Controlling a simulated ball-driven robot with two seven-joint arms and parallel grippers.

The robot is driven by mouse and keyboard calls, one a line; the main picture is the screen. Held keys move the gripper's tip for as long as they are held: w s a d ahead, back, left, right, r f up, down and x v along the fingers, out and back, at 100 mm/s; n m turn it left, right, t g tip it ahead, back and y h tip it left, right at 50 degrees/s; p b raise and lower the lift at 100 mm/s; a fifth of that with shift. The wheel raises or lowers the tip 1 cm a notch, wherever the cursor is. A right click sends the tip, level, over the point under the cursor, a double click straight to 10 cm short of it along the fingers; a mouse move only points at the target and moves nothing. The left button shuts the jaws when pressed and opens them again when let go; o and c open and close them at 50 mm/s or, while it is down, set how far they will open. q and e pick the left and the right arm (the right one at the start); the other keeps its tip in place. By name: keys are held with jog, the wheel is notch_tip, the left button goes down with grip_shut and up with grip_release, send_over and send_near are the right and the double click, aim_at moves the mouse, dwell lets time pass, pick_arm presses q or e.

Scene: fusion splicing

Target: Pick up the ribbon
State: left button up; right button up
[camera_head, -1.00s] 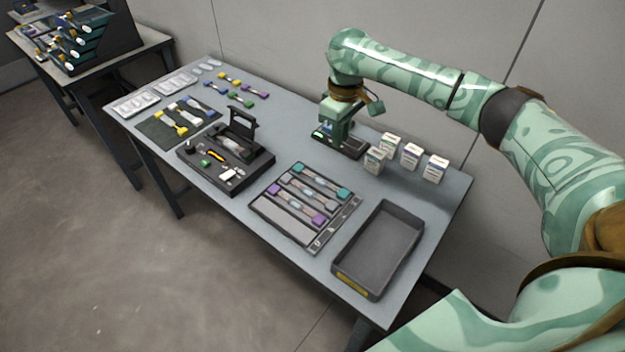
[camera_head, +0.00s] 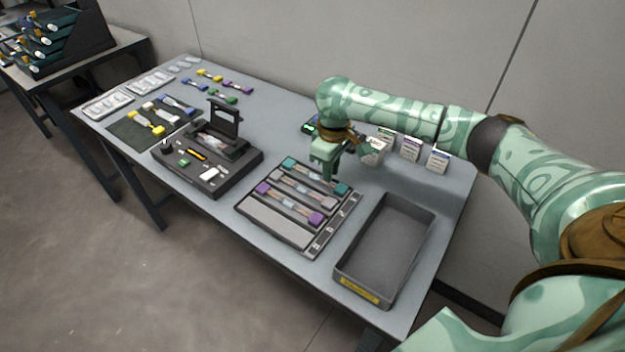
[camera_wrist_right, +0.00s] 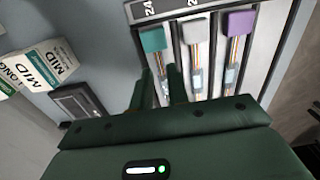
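A slotted tray (camera_head: 272,224) holds several ribbons side by side, one with teal ends (camera_head: 342,188), one with light grey ends (camera_head: 328,205) and one with purple ends (camera_head: 316,218). My right gripper (camera_head: 328,175) is above the far side of this tray, near the teal-ended ribbon. In the right wrist view, the two fingers of my right gripper (camera_wrist_right: 161,78) are apart, pointing at the teal-ended ribbon (camera_wrist_right: 155,40), with its thin strands between them. Whether they touch it I cannot tell. My left gripper is not in view.
An empty dark bin (camera_head: 385,245) stands right of the tray. A black splicer station (camera_head: 212,172) with a raised lid is to the left. Small white boxes (camera_head: 411,149) stand behind, close to my right arm. More ribbons lie on a dark mat (camera_head: 135,130).

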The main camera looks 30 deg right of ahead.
aim_at(330, 184)
notch_tip(330, 184, down, 4)
jog(key=shift+d+r+b, duration=0.1)
jog(key=shift+r+b, duration=0.05)
jog(key=shift+b, duration=0.65)
jog(key=shift+r, duration=0.15)
grip_shut()
jog(key=shift+r, duration=0.15)
